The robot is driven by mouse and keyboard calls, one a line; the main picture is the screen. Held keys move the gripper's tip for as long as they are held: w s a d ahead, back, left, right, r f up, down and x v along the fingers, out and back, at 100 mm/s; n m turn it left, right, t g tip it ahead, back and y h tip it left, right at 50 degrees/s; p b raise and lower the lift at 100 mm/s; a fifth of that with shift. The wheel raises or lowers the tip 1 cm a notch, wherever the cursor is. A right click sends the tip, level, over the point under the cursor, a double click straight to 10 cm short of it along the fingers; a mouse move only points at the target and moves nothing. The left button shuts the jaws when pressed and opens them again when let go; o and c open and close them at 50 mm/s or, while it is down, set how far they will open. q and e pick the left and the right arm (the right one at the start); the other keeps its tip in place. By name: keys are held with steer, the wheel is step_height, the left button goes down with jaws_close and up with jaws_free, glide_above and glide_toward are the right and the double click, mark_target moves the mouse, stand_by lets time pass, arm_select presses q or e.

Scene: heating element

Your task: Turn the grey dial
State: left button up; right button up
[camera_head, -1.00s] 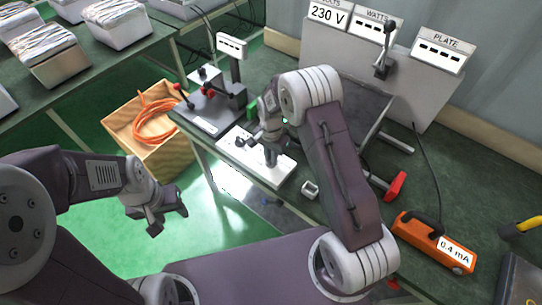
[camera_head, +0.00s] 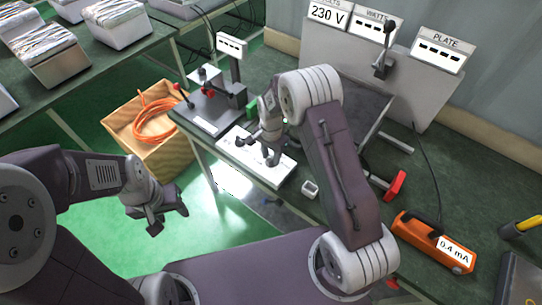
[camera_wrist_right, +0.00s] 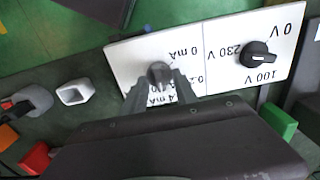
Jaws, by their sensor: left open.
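The white panel (camera_head: 284,172) lies on the green table. In the right wrist view the panel (camera_wrist_right: 215,80) shows upside down, with printed V and mA scales. The grey dial (camera_wrist_right: 160,73) is on its mA side, between the fingertips of my right gripper (camera_wrist_right: 161,78), which look closed against its sides. In the head view my right gripper (camera_head: 271,158) points down onto the panel and hides the grey dial. A black knob (camera_wrist_right: 258,55) is on the panel's volt side, clear of the fingers. My left gripper (camera_head: 168,217) is open and empty over the floor, away from the table.
A small white square piece (camera_head: 310,189) lies beside the panel. A grey stand with red knobs (camera_head: 213,103) is left of it. An orange meter (camera_head: 433,243) reads 0.4 mA. A wooden crate (camera_head: 178,153) with orange cable stands on the floor.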

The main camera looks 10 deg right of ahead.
mark_target(271, 159)
step_height(271, 159, up, 9)
steer(key=shift+b, duration=0.4)
stand_by(0.4)
